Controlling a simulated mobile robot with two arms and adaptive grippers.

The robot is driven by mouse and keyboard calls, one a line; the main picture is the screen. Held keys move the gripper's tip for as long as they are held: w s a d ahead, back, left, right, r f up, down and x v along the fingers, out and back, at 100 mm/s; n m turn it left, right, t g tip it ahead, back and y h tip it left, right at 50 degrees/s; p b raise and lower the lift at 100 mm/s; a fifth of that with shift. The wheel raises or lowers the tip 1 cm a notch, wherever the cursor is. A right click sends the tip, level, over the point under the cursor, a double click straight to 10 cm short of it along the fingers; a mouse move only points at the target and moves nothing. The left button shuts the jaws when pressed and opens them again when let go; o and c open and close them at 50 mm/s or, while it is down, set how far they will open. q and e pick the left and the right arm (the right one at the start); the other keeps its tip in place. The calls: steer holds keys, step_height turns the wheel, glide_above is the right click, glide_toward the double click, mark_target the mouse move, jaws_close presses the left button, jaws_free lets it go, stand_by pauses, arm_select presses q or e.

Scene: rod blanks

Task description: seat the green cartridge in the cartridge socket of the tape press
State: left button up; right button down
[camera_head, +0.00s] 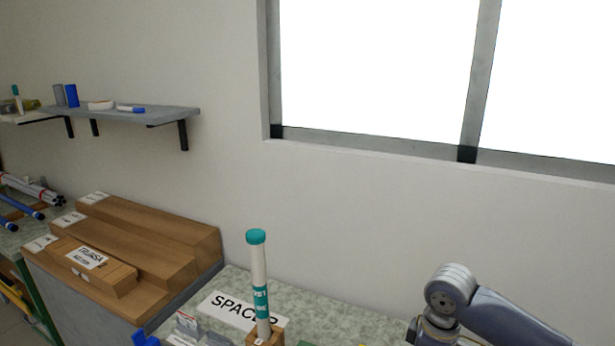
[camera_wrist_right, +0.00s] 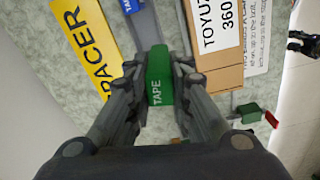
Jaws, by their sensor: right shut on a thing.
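In the right wrist view, a green block marked TAPE, which I take as the green cartridge (camera_wrist_right: 159,75), sits between the fingers of my right gripper (camera_wrist_right: 158,72). The gripper is shut on it. A grey bar (camera_wrist_right: 145,30) with a blue label lies just beyond the block; I cannot tell whether it is part of the tape press. No cartridge socket can be made out. In the head view only a part of my right arm shows at the lower right, and its gripper is out of frame. My left gripper is in neither view.
A yellow SPACER sign (camera_wrist_right: 88,45) and a cardboard box (camera_wrist_right: 215,40) flank the gripper. A smaller green block (camera_wrist_right: 250,113) and a red piece (camera_wrist_right: 271,119) lie to the right. In the head view, a tall white tube (camera_head: 259,275) with a teal cap stands upright beside stepped wooden blocks (camera_head: 140,245).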

steer(key=s+a+r+m+b, duration=0.1)
steer(key=s+a+r+m, duration=0.15)
steer(key=s+m, duration=0.3)
steer(key=s+a+r+m, duration=0.2)
steer(key=s+r+m, duration=0.1)
steer(key=s+m, duration=0.25)
steer(key=w+a+r+n+b, duration=0.1)
steer(key=w+a+n, duration=0.3)
steer(key=w+n, duration=0.35)
steer(key=w+a+r+n+b, duration=0.1)
steer(key=w+a+n, duration=0.45)
steer(key=w, duration=0.25)
steer(key=f, duration=0.3)
steer(key=f+p, duration=0.1)
steer(key=f, duration=0.2)
steer(key=d+f, duration=0.1)
steer(key=f, duration=0.3)
steer(key=shift+w+p, duration=0.25)
steer(key=shift+p, duration=0.1)
steer(key=shift+a, duration=0.1)
steer(key=c, duration=1.8)
jaws_free()
steer(key=o, duration=0.4)
steer(key=shift+c, duration=0.2)
